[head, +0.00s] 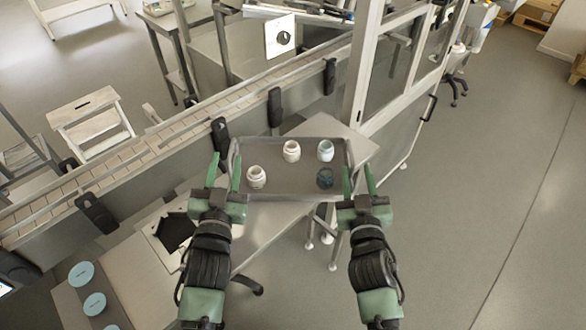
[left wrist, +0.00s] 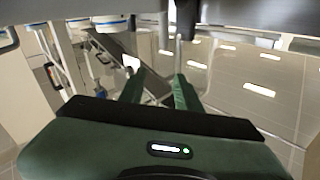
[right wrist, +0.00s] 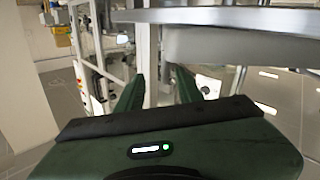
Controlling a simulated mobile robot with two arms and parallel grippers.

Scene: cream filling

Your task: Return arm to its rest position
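My left gripper (head: 225,172) is at the left edge of the grey tray (head: 290,195) in the head view. Its two green fingers stand apart with nothing between them, as the left wrist view (left wrist: 159,80) also shows. My right gripper (head: 358,176) is at the tray's right edge. Its fingers are also apart and empty, as the right wrist view (right wrist: 156,80) shows. Whether either gripper touches the tray is unclear. Both arms reach forward from the bottom of the head view.
The tray holds white jars (head: 291,151) (head: 256,177), a pale bluish jar (head: 325,150) and a dark teal jar (head: 325,178). A conveyor (head: 165,140) runs diagonally behind. Round blue lids (head: 95,303) lie lower left. The floor (head: 490,200) at right is clear.

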